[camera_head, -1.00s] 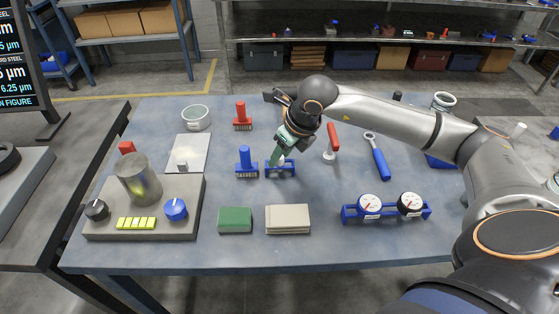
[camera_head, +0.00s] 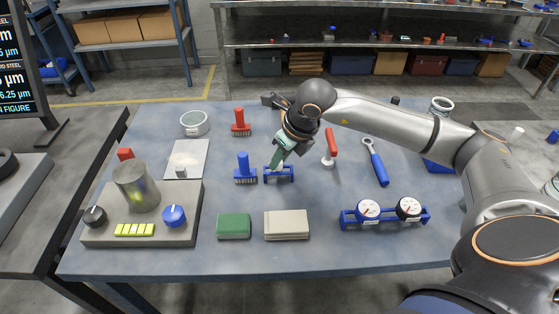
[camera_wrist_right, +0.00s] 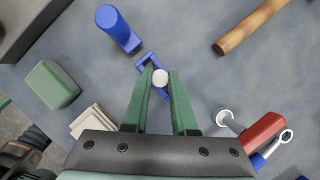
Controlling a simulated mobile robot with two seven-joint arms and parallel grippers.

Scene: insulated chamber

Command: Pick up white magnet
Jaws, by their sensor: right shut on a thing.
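The white magnet (camera_wrist_right: 160,77) shows as a small white rounded thing between the green fingertips in the right wrist view. My right gripper (camera_wrist_right: 158,80) is shut on it, with a finger on each side. In the head view my right gripper (camera_head: 274,168) points down at a small blue open-frame holder (camera_head: 286,180), and its fingers hide the magnet there. The holder also shows just beyond the fingertips in the wrist view (camera_wrist_right: 147,62). I cannot tell whether the magnet still touches the holder. My left gripper is not in view.
A blue brush (camera_head: 245,171) stands close left of the holder. A red-handled tool (camera_head: 330,148) and blue-handled wrench (camera_head: 377,165) lie to the right. A green block (camera_head: 234,226), beige block (camera_head: 286,225) and dial gauges on a blue stand (camera_head: 385,220) are nearer the front.

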